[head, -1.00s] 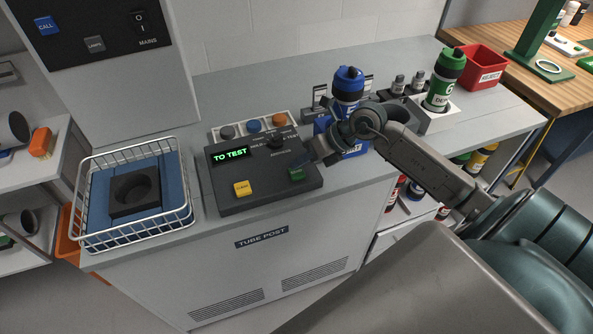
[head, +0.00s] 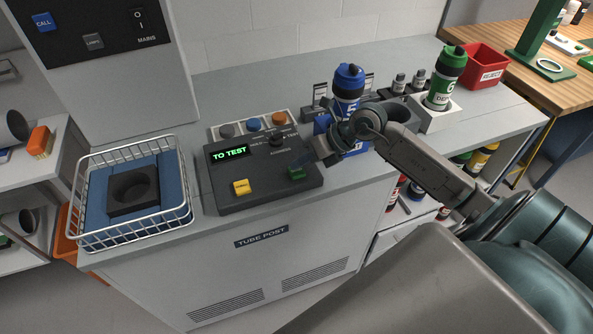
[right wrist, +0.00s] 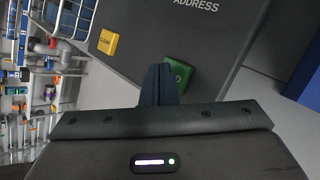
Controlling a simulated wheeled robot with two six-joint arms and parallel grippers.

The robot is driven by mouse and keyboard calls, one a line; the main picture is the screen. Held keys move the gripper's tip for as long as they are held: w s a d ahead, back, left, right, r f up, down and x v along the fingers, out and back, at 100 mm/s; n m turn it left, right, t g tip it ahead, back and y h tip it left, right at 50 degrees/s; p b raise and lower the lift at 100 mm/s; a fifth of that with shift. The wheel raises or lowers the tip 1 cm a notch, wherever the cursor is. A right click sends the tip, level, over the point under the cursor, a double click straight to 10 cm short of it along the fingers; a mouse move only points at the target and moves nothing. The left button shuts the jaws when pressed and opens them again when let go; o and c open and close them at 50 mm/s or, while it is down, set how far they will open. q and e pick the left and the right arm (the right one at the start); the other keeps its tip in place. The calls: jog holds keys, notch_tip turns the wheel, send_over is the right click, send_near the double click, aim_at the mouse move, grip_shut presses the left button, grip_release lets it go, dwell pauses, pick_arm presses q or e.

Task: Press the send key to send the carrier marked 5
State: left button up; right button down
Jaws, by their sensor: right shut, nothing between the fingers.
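The dark control box (head: 262,193) on the counter has a lit display (head: 230,152) reading TO TEST. Its green key (head: 297,173), at the right front, also shows in the right wrist view (right wrist: 182,76), its lettering partly hidden by my fingers. My right gripper (head: 307,163) is shut and empty, its fingertips at the green key; I cannot tell whether they touch it. In the right wrist view the fingertips (right wrist: 158,70) overlap the key's left side. The blue carrier (head: 347,86) marked 5 stands upright behind my right gripper. My left gripper is out of view.
A wire basket (head: 190,212) stands at left. A green carrier (head: 444,80) and a red REJECT bin (head: 485,66) are at back right.

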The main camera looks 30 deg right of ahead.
aim_at(301, 170)
jog(key=shift+f+b, duration=0.4)
dwell(0.5)
jog(key=shift+r, duration=0.1)
dwell(0.3)
jog(key=shift+r+p, duration=0.45)
jog(key=shift+r, duration=0.3)
jog(key=shift+r+p, duration=1.55)
jog(key=shift+r, duration=0.95)
